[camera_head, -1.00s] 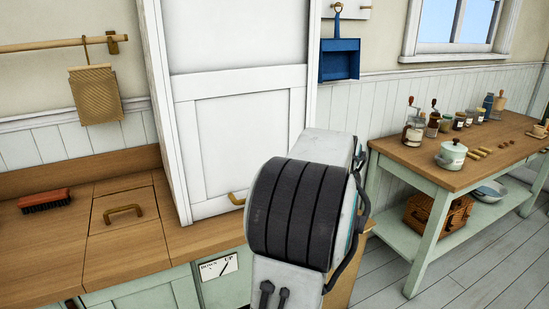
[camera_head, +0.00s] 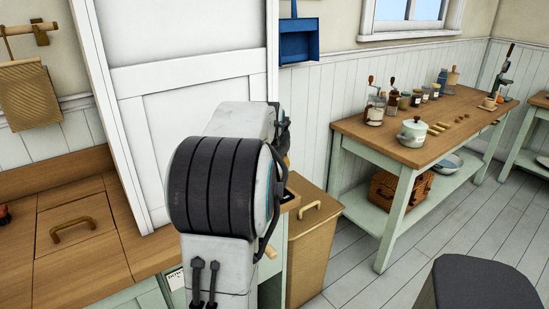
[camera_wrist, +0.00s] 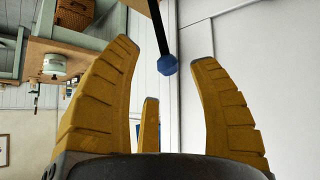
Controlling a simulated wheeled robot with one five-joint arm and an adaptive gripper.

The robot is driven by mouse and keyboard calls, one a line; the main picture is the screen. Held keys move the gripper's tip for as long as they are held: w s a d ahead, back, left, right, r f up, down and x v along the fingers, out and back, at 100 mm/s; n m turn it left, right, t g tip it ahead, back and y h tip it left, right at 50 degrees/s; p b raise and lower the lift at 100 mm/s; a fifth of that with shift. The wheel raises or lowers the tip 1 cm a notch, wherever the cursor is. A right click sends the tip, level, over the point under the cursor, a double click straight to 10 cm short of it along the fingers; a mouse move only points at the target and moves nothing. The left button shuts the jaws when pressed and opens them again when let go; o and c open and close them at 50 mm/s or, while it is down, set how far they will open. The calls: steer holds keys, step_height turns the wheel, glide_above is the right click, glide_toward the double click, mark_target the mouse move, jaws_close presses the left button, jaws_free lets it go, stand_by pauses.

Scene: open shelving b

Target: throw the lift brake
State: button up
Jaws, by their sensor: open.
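A dark rod (camera_wrist: 160,28) with a blue faceted knob (camera_wrist: 167,65) shows in the wrist view; it looks like a lever, but no label on it is visible. My gripper (camera_wrist: 163,54) is open, with yellow fingers on both sides of the knob in the picture. I cannot tell how deep the knob lies between them, and no contact shows. In the head view my arm hides the knob and most of the gripper. A small "DOWN" card (camera_head: 175,278) on the cabinet front is partly covered by my arm. The tall white lift panel (camera_head: 190,80) stands behind.
A wooden worktop (camera_head: 85,265) lies at left, with a brass-handled lid (camera_head: 75,222). A wooden bin (camera_head: 312,245) stands right of my arm. A green-legged table (camera_head: 375,150) with jars and a pot stands further right. Bare floor lies between the table and a dark seat (camera_head: 480,285).

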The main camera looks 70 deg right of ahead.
mark_target(277, 171)
steer(key=shift+p+x, duration=0.7)
steer(key=shift+x, duration=2.35)
steer(key=shift+c, duration=0.3)
steer(key=shift+s+f, duration=0.1)
jaws_close()
